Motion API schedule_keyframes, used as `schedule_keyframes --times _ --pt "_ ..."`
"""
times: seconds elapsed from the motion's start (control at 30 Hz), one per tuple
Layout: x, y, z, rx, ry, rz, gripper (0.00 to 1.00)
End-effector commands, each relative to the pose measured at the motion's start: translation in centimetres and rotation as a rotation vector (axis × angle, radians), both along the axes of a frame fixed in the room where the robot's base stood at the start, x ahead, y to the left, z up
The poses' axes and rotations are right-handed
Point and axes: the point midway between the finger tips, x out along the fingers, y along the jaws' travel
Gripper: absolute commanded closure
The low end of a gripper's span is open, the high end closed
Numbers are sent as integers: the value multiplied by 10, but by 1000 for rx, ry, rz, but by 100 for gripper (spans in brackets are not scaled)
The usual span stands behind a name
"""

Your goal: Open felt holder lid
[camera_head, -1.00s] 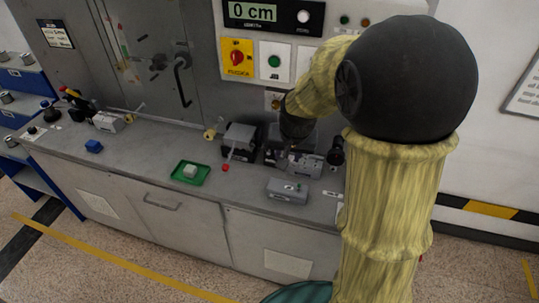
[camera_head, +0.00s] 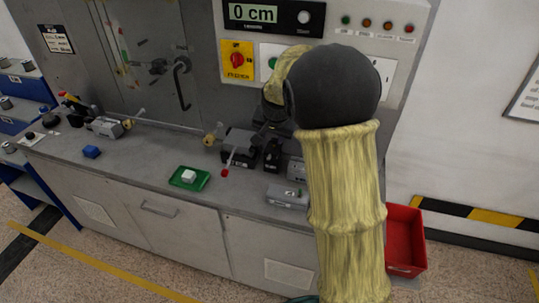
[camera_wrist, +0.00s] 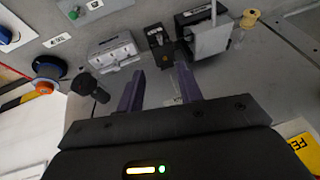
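A dark box (camera_head: 239,146) with a lever ending in a red knob (camera_head: 225,173) stands at the back of the grey counter. It also shows in the wrist view (camera_wrist: 203,38), with a grey plate on its near side. A small black block (camera_wrist: 158,40) stands beside it, and a light grey box (camera_wrist: 113,52) beside that. No readable label shows which one is the felt holder. My gripper (camera_wrist: 160,68) is open, its two purple fingers apart and empty, pointing toward the black block without visible contact. In the head view my arm hides much of this area.
A grey box (camera_head: 287,195) sits near the counter's front edge. A green tray (camera_head: 181,180) holds a white block. A dark knob (camera_wrist: 88,86) stands near my gripper. A red bin (camera_head: 405,240) is right of the counter.

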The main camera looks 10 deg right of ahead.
Motion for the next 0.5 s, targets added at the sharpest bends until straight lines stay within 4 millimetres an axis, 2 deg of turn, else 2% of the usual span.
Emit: schedule_keyframes --times 0.5 --pt "37 -2 -81 0 5 -1 64"
